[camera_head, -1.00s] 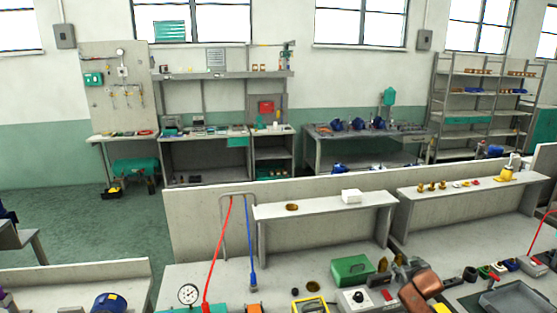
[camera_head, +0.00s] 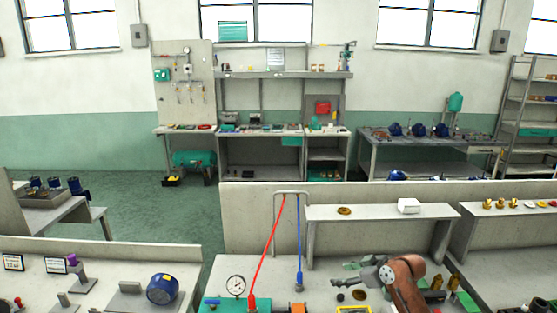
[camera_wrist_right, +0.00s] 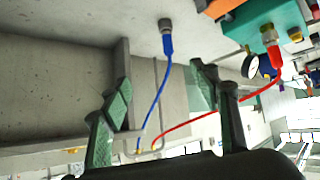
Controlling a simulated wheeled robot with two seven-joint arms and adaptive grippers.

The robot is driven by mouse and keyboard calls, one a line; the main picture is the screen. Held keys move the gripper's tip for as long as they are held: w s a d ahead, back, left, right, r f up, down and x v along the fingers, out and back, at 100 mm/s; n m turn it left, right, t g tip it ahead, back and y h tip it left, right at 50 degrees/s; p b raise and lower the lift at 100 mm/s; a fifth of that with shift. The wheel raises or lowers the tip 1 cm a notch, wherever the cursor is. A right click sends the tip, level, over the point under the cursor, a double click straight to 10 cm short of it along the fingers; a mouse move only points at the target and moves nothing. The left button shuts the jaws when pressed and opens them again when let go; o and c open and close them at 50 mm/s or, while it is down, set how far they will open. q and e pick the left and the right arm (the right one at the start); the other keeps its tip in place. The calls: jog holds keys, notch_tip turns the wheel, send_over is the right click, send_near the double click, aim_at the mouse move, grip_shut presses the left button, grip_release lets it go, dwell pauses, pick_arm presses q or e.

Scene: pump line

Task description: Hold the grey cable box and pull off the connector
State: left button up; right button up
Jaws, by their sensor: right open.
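A blue cable (camera_head: 299,240) hangs from a grey frame and ends in a blue connector (camera_head: 299,279) with a grey fitting below it on the bench. In the right wrist view the connector (camera_wrist_right: 167,43) shows beyond the fingers, on a small grey fitting (camera_wrist_right: 165,24). My right gripper (camera_head: 349,274) is open and empty, to the right of the connector and apart from it. In the right wrist view its green-padded fingers (camera_wrist_right: 160,95) are spread wide. I cannot pick out a grey cable box for certain. My left gripper is not in view.
A red cable (camera_head: 268,250) runs from the grey frame (camera_head: 274,225) to a teal unit (camera_head: 236,303) with a gauge (camera_head: 235,285). A raised shelf (camera_head: 380,212) stands behind my right gripper, with a white box (camera_head: 409,206) on it. An orange block (camera_head: 297,307) sits near the front.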

jog(key=s+a+r+n+g+y, duration=0.1)
jog(key=s+a+n+g+y, duration=0.2)
jog(key=a, duration=0.4)
jog(key=s+a+r+n+g, duration=0.1)
jog(key=s+a+n, duration=0.2)
jog(key=s+a, duration=0.35)
jog(key=s+a+f+n+g, duration=0.1)
jog(key=s+f+n+g, duration=0.1)
jog(key=s+f, duration=0.3)
jog(key=s+a+f+n+g+y, duration=0.1)
jog(key=s+f+g, duration=0.1)
jog(key=s+f, duration=0.2)
jog(key=s+f+n+g, duration=0.2)
jog(key=s+f+g, duration=0.1)
jog(key=s+f, duration=0.2)
jog(key=shift+s+a+f+n+y, duration=0.3)
jog(key=shift+a+y, duration=0.1)
jog(key=shift+s+a+f, duration=0.25)
jog(key=shift+a+f, duration=0.05)
jog(key=shift+a, duration=0.1)
jog(key=x, duration=0.9)
jog(key=shift+c, duration=0.4)
